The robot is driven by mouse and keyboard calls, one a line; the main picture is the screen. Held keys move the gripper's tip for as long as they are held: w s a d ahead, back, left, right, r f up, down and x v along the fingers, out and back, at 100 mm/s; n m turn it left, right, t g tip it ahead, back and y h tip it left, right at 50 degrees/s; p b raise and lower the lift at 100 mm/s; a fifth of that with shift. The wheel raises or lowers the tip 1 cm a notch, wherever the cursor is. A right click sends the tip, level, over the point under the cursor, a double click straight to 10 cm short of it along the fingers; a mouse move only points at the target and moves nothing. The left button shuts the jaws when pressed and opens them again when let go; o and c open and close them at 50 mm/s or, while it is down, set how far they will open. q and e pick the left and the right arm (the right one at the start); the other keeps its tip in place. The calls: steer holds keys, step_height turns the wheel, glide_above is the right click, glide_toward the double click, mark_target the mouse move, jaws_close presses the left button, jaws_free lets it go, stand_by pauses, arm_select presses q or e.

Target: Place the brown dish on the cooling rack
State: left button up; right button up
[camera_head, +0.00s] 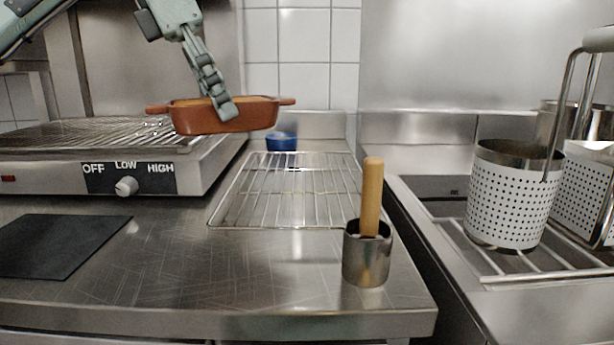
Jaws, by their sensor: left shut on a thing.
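The brown dish (205,121) is an oblong reddish-brown dish with a small handle at each end. It is in the air at the upper middle left, roughly level. My left gripper (226,108) comes down from above and is shut on the dish's near wall. The cooling rack (285,205) is a wire grid lying flat on the steel counter, lower and to the right of the dish. Its visible top is bare. My right gripper is out of view.
A hot plate with a wire grate (128,187) stands at the left, near the dish. A metal cup (366,262) with a wooden handle (371,195) stands at the rack's front right corner. A blue bowl (282,141) sits behind the rack. Perforated baskets (512,200) stand at the right.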

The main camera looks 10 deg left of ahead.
arm_select(q)
steer(key=d+f, duration=0.2)
steer(key=d, duration=0.1)
steer(key=w+d+f, duration=0.1)
steer(key=d+f, duration=0.1)
steer(key=d, duration=0.1)
steer(key=d+f, duration=0.2)
steer(key=d, duration=0.1)
steer(key=shift+w+d, duration=0.3)
steer(key=shift+d, duration=0.1)
steer(key=shift+w+d+f, duration=0.1)
steer(key=shift+d+f, duration=0.1)
steer(key=shift+d, duration=0.25)
step_height(320, 180, down, 4)
steer(key=shift+f, duration=0.1)
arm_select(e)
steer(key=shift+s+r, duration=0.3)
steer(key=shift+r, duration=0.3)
arm_select(q)
steer(key=shift+b, duration=0.35)
steer(key=o, duration=1.7)
steer(key=shift+f, duration=0.1)
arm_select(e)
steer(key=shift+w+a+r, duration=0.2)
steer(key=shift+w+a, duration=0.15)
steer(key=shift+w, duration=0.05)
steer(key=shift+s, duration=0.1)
